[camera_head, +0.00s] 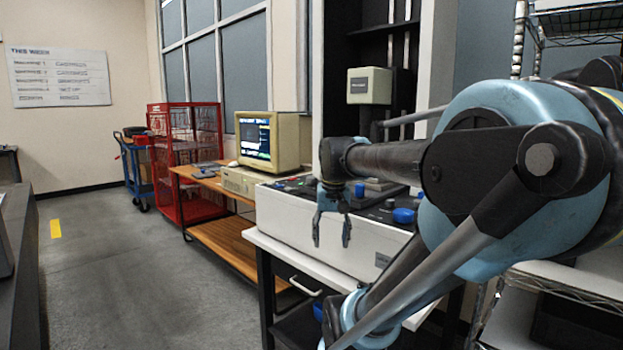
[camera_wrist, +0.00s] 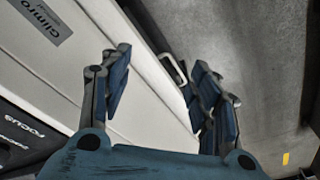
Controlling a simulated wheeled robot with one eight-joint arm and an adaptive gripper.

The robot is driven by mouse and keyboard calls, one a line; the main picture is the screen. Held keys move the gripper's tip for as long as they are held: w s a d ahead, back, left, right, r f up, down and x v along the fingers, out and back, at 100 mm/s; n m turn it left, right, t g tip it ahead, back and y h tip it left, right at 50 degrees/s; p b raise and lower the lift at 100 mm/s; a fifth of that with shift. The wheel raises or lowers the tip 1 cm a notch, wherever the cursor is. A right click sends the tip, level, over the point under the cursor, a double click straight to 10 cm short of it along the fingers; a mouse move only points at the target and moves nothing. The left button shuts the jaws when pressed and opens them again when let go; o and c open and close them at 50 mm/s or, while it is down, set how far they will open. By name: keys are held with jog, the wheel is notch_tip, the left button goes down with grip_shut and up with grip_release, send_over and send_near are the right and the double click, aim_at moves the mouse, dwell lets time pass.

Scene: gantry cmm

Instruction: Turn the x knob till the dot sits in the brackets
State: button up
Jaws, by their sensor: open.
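My gripper (camera_head: 331,236) is open and empty, its fingers hanging down in front of the white console's front face. In the wrist view my gripper (camera_wrist: 160,78) also shows open, with nothing between its fingers. The white console (camera_head: 290,219) has a blue knob (camera_head: 403,215) at its right front and a smaller blue knob (camera_head: 360,190) farther back. No x marking is readable, so I cannot tell which is the x knob. The computer monitor (camera_head: 256,138) behind at left is lit; no dot or brackets can be made out on it.
The console stands on a white bench (camera_head: 283,257) with a drawer handle. The wrist view shows a dark panel marked FOCUS (camera_wrist: 15,140) and the console's name label (camera_wrist: 41,20). A wooden desk (camera_head: 227,241), red cage (camera_head: 184,160) and cart stand behind.

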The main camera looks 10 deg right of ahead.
jog(key=w+r+m+g, duration=0.1)
jog(key=w+r+m, duration=0.2)
jog(key=w+r, duration=1.5)
notch_tip(320, 180, up, 8)
jog(key=m, duration=0.4)
send_over(312, 181)
jog(key=w, duration=0.2)
jog(key=shift+g, duration=0.4)
jog(key=f, duration=1.6)
jog(key=shift+w+d+f, duration=0.15)
jog(key=shift+d+f, duration=0.05)
jog(key=shift+f, duration=0.05)
jog(key=c, duration=1.1)
